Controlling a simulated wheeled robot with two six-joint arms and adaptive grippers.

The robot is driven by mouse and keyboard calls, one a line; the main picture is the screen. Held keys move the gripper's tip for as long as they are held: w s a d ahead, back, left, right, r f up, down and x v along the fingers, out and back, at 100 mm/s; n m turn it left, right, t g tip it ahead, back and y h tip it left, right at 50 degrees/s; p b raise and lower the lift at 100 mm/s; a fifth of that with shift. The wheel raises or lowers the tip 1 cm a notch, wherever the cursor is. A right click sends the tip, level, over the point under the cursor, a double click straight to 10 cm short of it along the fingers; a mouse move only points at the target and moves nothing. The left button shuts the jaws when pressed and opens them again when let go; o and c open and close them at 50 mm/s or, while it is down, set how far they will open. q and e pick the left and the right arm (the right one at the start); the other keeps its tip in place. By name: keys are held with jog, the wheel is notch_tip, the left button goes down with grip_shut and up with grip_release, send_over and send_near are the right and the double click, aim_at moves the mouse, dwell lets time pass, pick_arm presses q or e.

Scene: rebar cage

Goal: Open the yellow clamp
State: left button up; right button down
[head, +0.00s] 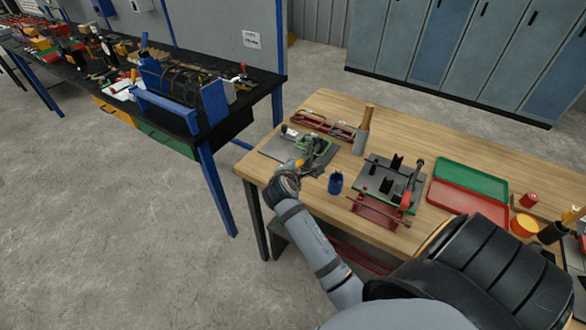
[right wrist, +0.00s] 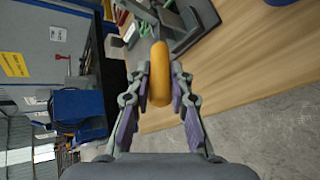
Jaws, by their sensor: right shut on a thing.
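The yellow clamp shows its rounded yellow handle (right wrist: 160,68) upright between my right gripper's fingers in the right wrist view. In the head view a bit of the yellow handle (head: 299,163) shows at the edge of the left grey fixture plate (head: 272,149). My right gripper (right wrist: 160,88) is shut on this handle, one finger on each side. In the head view my right gripper (head: 291,172) is at the plate's front edge and partly hides the clamp. The clamp's lower parts are hard to make out. My left gripper is not in view.
A second fixture plate (head: 364,175) with a red-handled clamp (head: 407,196) stands to the right. A blue cup (head: 335,183) sits between the plates. A hammer (head: 362,135) stands behind. Green (head: 470,175) and red (head: 466,202) trays lie further right. A dark workbench (head: 190,130) stands left.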

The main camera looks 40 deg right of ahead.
jog(key=shift+a+f+h, duration=0.1)
jog(key=shift+f+h, duration=0.2)
jog(key=shift+f, duration=0.1)
jog(key=shift+s+b, duration=0.1)
jog(key=shift+b, duration=0.2)
jog(key=c, duration=1.2)
grip_release()
notch_tip(320, 180, up, 10)
jog(key=shift+c, duration=0.4)
